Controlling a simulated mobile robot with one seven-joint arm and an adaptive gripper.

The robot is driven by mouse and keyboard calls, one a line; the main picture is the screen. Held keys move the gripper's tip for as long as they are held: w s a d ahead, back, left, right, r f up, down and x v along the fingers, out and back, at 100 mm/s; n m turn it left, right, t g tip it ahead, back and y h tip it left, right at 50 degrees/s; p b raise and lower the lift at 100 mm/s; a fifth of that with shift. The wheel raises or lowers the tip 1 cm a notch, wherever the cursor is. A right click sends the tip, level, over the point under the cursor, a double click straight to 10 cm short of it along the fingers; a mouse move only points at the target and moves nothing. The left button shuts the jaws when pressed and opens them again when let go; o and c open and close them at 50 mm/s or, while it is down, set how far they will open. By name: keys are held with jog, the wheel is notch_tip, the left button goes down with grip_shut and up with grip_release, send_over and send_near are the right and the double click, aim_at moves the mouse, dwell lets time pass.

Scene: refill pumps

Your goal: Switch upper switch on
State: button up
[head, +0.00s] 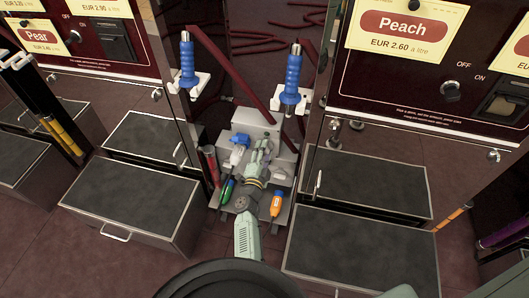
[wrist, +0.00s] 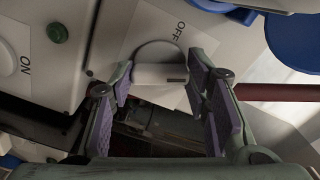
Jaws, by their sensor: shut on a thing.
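In the wrist view a grey round switch with a raised bar handle (wrist: 160,74) sits on a white label reading OFF. A dark mark is at the right end of the bar. My gripper (wrist: 160,78) has its purple-padded fingers on both sides of this handle, shut on it. A second pale round knob (wrist: 8,57) is at the left edge, beside a label reading ON. I cannot tell which is the upper switch. In the head view my gripper (head: 262,146) reaches the grey stepped box (head: 283,135) between the two pump cabinets; its switches are hidden there.
A green button (wrist: 57,33) is left of the held switch. Blue nozzles (head: 186,64) (head: 291,80) stand on both sides of the box. A green-handled tool (head: 228,190) and an orange one (head: 276,205) flank my arm. Dark-topped steps (head: 130,200) (head: 365,245) stand left and right.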

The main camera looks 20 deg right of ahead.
jog(key=shift+m+b, duration=0.5)
jog(key=shift+m, duration=1.8)
jog(key=o, duration=1.2)
jog(key=shift+c, duration=0.2)
jog(key=v, duration=1.2)
